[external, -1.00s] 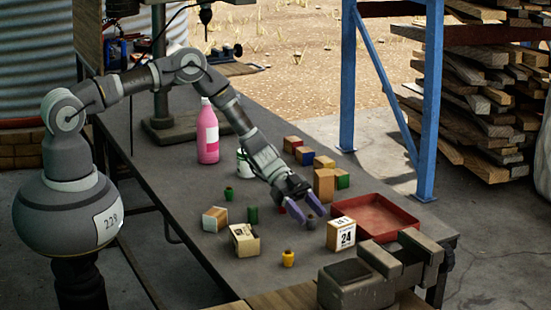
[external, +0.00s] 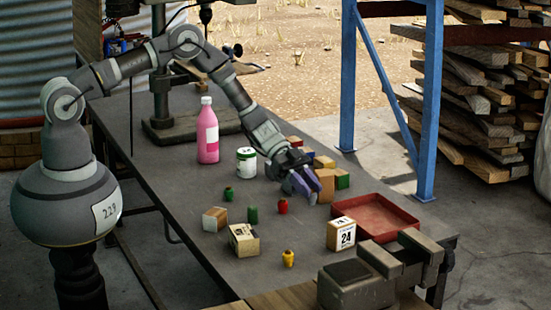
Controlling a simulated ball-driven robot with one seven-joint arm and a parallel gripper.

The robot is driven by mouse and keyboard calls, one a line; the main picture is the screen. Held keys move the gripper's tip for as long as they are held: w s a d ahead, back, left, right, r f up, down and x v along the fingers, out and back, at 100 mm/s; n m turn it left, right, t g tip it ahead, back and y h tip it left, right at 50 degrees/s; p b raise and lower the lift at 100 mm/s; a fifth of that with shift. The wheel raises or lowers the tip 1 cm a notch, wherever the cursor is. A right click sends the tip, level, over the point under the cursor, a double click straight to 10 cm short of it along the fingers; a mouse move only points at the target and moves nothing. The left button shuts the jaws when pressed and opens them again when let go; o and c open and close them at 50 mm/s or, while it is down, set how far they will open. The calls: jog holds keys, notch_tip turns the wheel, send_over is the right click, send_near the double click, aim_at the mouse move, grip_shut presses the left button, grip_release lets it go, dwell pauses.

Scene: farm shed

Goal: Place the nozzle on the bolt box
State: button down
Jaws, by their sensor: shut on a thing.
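My gripper (external: 305,184), with purple fingers, is shut above the table, in front of a tan box (external: 326,184). It holds a small thing that the fingers hide; I take it for a nozzle. Loose small nozzle-like pieces stand on the table: red (external: 283,206), dark green (external: 252,215), green (external: 228,194) and yellow (external: 288,258). Boxes with labels stand near the front: one marked 24 (external: 341,234), one with a printed face (external: 243,240) and one with a white face (external: 215,219). I cannot tell which is the bolt box.
A red tray (external: 410,219) lies right of my gripper, with a vise (external: 360,284) at the front corner. A white-and-green can (external: 246,161) and a pink bottle (external: 208,135) stand to the left. Several coloured blocks (external: 342,179) cluster behind the gripper.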

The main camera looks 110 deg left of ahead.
jog(key=s+d+r+m+g+h+p, duration=0.1)
jog(key=s+d+m+p, duration=0.1)
jog(key=s+d, duration=0.55)
jog(key=s+d+r+m+g+h+p, duration=0.15)
jog(key=s+d, duration=0.25)
jog(key=s, duration=0.7)
jog(key=s+d+r+m+g+h+p, duration=0.1)
jog(key=s+d+p, duration=0.1)
jog(key=s+d, duration=0.6)
jog(key=b, duration=0.4)
send_over(243, 229)
notch_tip(243, 229, down, 2)
jog(key=shift+f, duration=0.1)
notch_tip(243, 229, down, 4)
jog(key=shift+a+r+b, duration=0.1)
jog(key=shift+r+b, duration=0.1)
jog(key=shift+b, duration=0.5)
jog(key=shift+r, duration=0.15)
jog(key=c, duration=0.9)
grip_release()
jog(key=shift+o, duration=0.2)
